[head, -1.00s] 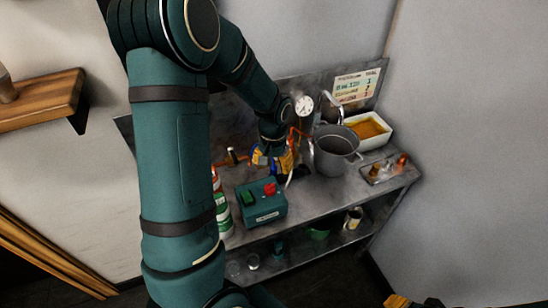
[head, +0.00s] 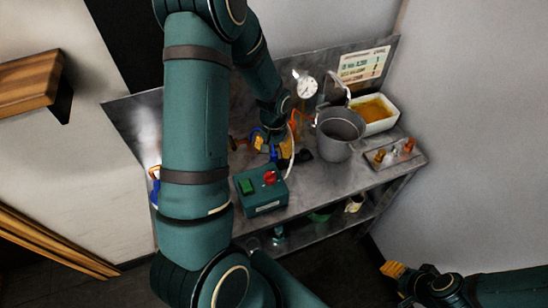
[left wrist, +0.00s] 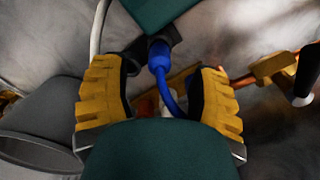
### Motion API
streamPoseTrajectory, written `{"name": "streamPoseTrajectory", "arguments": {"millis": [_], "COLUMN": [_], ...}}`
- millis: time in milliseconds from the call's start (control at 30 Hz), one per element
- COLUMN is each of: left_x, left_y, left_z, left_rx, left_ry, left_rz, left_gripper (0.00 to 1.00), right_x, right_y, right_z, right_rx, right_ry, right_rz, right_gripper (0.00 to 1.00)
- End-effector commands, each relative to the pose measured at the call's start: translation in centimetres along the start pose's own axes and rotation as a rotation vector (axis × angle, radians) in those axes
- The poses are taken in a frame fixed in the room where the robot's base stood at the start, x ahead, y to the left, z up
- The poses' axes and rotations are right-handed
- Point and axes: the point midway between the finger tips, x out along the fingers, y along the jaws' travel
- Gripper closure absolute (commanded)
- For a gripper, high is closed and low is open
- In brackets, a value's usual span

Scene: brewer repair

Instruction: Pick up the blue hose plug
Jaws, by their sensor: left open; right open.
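The blue hose plug (left wrist: 158,57) shows in the left wrist view, seated at a dark fitting, with a blue hose curving down from it. My left gripper (left wrist: 158,95) is open, its yellow fingers on either side of the blue hose, with gaps on both sides. In the head view my left gripper (head: 272,144) is low over the bench, behind the green control box, and mostly hides the plug. My right gripper (head: 393,269) is at the lower right, open and empty, away from the bench.
A green control box (head: 260,190) with a red button stands at the bench front. A grey pot (head: 339,135), a white tray of amber liquid (head: 377,114) and a tray of small fittings (head: 393,153) are to the right. A copper pipe (left wrist: 290,66) runs near the gripper.

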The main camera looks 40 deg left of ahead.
Motion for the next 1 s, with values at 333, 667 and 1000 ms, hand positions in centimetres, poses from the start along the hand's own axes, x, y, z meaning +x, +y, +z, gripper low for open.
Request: {"name": "streamPoseTrajectory", "arguments": {"millis": [333,667,1000], "left_x": [3.4,5.9,5.8], "left_y": [0.0,0.0,0.0], "left_z": [0.0,-0.2,-0.2], "left_rx": [0.000,-0.001,-0.001], "left_ry": [-0.003,0.001,0.001], "left_rz": [0.000,0.000,0.000], "left_gripper": [0.40,0.40,1.00], "right_x": [0.0,0.0,0.0], "right_y": [0.0,0.0,0.0], "right_z": [0.0,0.0,0.0], "right_rx": [0.000,0.000,0.000], "right_ry": [0.000,0.000,0.000], "right_rz": [0.000,0.000,0.000], "right_gripper": [0.53,0.53,0.53]}}
